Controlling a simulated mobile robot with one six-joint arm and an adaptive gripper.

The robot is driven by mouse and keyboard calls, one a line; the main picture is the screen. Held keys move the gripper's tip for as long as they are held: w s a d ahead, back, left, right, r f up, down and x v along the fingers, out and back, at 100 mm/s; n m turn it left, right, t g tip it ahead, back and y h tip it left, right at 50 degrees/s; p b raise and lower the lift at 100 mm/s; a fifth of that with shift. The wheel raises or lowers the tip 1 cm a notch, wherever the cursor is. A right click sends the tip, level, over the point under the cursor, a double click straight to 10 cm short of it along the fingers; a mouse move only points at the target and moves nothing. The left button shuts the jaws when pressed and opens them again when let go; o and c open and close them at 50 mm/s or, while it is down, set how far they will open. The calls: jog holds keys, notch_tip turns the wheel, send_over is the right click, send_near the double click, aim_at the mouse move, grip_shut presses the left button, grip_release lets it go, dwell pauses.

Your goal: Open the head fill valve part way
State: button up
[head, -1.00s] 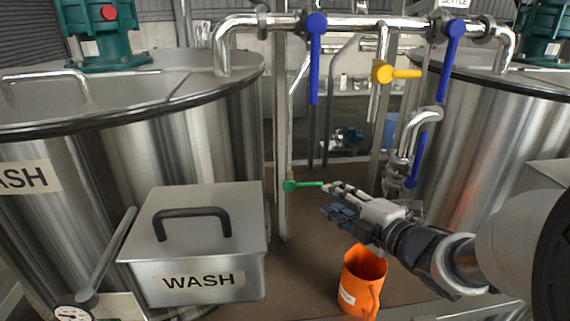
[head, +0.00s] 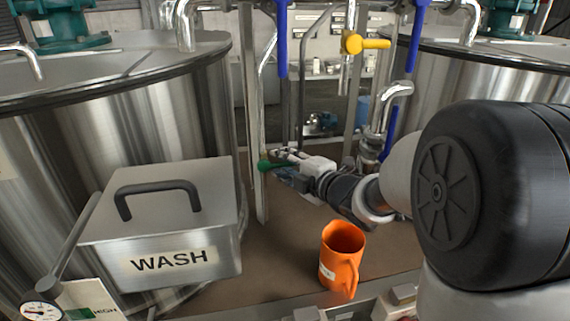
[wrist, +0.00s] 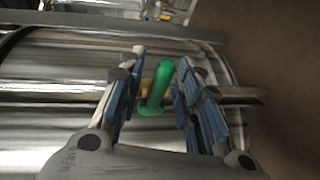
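A green valve handle (head: 265,166) is on a thin upright pipe between the two tanks. In the wrist view the green handle (wrist: 158,88) stands between the two fingers. My gripper (head: 285,163) is at this handle, reaching in from the right. The fingers (wrist: 160,75) are open on both sides of the handle, with a gap on the left and a narrower one on the right. A yellow handle (head: 365,43) and a blue handle (head: 282,40) are higher up on the pipework. No label naming the head fill valve is readable.
A steel WASH box (head: 165,235) with a black grip stands front left. An orange jug (head: 342,258) stands below my arm. Large steel tanks are at left (head: 120,130) and right (head: 450,80). The brown surface between box and jug is clear.

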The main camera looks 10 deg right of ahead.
grip_shut()
dwell(0.5)
jog(key=shift+r+n+h, duration=0.3)
jog(key=shift+r+n, duration=0.05)
jog(key=shift+n, duration=0.35)
jog(key=shift+o, duration=0.6)
grip_release()
jog(key=v, duration=1.2)
jog(key=shift+r, duration=0.25)
